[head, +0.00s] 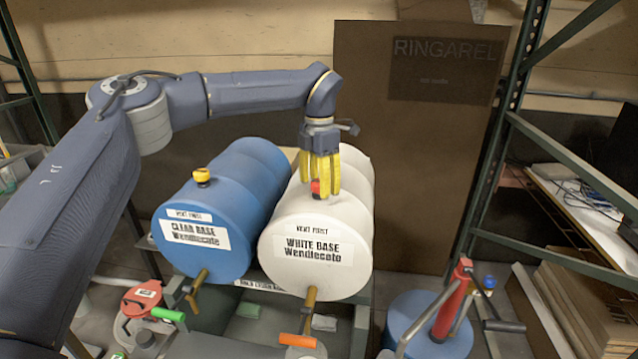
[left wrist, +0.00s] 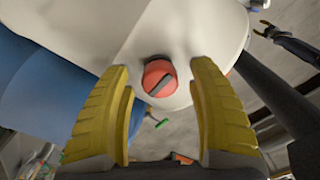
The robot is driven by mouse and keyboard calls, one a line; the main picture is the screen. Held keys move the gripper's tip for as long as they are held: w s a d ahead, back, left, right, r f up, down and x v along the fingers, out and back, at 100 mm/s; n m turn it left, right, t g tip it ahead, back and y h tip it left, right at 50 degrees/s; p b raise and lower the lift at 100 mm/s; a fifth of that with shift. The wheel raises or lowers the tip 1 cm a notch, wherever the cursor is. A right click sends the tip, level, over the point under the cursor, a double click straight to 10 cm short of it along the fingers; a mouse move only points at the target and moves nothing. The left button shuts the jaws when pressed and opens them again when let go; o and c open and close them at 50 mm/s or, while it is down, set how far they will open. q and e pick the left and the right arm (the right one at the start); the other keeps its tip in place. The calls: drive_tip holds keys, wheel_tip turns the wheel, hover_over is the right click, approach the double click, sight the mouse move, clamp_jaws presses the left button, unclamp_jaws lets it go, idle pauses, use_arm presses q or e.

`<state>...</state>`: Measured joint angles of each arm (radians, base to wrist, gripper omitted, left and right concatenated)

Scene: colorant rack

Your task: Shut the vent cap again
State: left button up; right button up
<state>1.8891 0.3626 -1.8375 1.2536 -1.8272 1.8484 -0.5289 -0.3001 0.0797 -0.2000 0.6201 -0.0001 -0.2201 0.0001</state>
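The white drum (head: 318,222), labelled WHITE BASE, lies on its side on the rack. Its red vent cap (head: 316,187) sits on top near the front end. In the left wrist view the red vent cap (left wrist: 159,78) is round with a dark slanted bar across it. My left gripper (head: 322,192) reaches down over the cap from above. Its yellow fingers (left wrist: 164,100) are open on either side of the cap, with a visible gap to each. I cannot tell from these views whether the cap is open or shut. My right gripper is not in view.
A blue drum (head: 222,205) labelled CLEAR BASE, with a yellow cap (head: 202,176), lies close on the left. Taps with a green handle (head: 168,315) and an orange handle (head: 298,341) stick out in front. A red pump (head: 452,298) and green rack posts stand on the right.

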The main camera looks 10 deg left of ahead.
sight(319, 182)
use_arm(q)
drive_tip(key=shift+r, duration=0.1)
wheel_tip(319, 182, up, 12)
idle(0.8)
